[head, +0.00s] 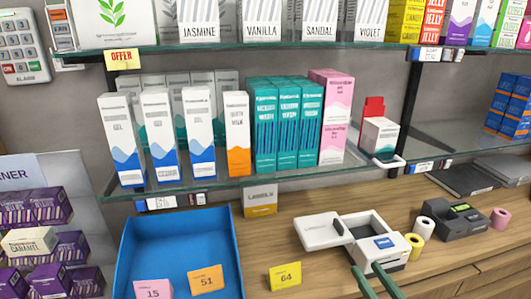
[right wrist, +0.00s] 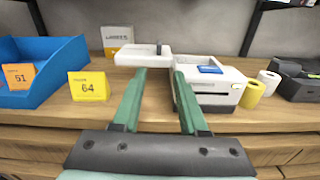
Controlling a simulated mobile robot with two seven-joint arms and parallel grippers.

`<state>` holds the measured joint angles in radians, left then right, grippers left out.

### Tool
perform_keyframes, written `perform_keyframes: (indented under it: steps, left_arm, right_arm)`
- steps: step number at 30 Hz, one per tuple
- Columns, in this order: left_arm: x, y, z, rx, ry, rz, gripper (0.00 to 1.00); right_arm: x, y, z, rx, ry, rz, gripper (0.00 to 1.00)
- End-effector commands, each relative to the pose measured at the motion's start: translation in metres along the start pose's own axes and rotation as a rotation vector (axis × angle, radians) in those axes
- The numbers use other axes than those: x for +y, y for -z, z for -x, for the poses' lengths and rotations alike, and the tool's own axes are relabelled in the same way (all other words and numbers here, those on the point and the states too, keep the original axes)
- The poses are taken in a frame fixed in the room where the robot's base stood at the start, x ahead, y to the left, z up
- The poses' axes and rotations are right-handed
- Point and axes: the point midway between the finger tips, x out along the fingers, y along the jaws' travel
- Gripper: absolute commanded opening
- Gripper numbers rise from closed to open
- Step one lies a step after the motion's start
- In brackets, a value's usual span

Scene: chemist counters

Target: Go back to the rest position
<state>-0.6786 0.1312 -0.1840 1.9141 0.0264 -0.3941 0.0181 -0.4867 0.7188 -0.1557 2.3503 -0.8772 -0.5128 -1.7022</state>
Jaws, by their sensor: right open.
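My right gripper (head: 372,270) enters at the bottom of the head view, with two green fingers pointing at the counter. In the right wrist view the gripper (right wrist: 157,74) has its fingers apart with nothing held between them. The fingers are in front of a white label printer (head: 378,240), whose lid (head: 318,231) lies open to the left. The printer (right wrist: 218,90) also shows just beyond and right of the fingers, with a blue label on it. I cannot tell whether a finger touches it. My left gripper is not in view.
On the wooden counter are a blue tray (head: 128,255), number cards such as the yellow 64 card (head: 285,275), paper rolls (head: 413,246) and a black card terminal (head: 455,223). A glass shelf (head: 240,180) with boxes hangs above. Purple boxes (head: 40,206) stand at left.

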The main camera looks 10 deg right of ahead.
Motion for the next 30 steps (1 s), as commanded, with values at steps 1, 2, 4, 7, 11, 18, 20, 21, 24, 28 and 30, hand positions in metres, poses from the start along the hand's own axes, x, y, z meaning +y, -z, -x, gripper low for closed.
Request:
perform_keyframes:
  steps: [1, 2, 4, 7, 11, 18, 20, 21, 24, 28, 30]
  left_arm:
    - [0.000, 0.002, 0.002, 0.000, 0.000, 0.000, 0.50]
    - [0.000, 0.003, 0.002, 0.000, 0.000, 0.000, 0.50]
    - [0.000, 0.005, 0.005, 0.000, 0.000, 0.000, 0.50]
    - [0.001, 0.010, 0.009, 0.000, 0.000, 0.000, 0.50]
    - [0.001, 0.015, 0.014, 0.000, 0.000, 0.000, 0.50]
    - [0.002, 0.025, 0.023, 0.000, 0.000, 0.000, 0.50]
    - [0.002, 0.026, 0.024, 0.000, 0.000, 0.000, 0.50]
    - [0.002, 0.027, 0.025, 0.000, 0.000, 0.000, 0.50]
    - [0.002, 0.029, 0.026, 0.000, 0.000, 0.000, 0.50]
    - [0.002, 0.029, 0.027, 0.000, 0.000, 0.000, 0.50]
    - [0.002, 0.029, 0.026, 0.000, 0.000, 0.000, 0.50]
  right_arm:
    - [-0.002, 0.009, 0.001, 0.026, 0.011, -0.074, 0.42]
    - [-0.003, 0.015, 0.002, 0.045, 0.021, -0.136, 0.42]
    - [-0.005, 0.037, 0.005, 0.104, 0.054, -0.341, 0.42]
    - [-0.005, 0.080, 0.015, 0.202, 0.138, -0.735, 0.42]
    - [0.005, 0.136, 0.035, 0.300, 0.303, -1.295, 0.42]
    - [0.048, 0.218, 0.085, 0.328, 0.725, -2.267, 0.42]
    - [0.060, 0.231, 0.095, 0.303, 0.831, -2.456, 0.42]
    - [0.067, 0.238, 0.101, 0.283, 0.894, -2.563, 0.42]
    - [0.080, 0.251, 0.113, 0.233, 1.020, -2.760, 0.42]
    - [0.088, 0.258, 0.119, 0.193, 1.101, -2.877, 0.42]
    - [0.089, 0.259, 0.120, 0.188, 1.111, -2.892, 0.42]
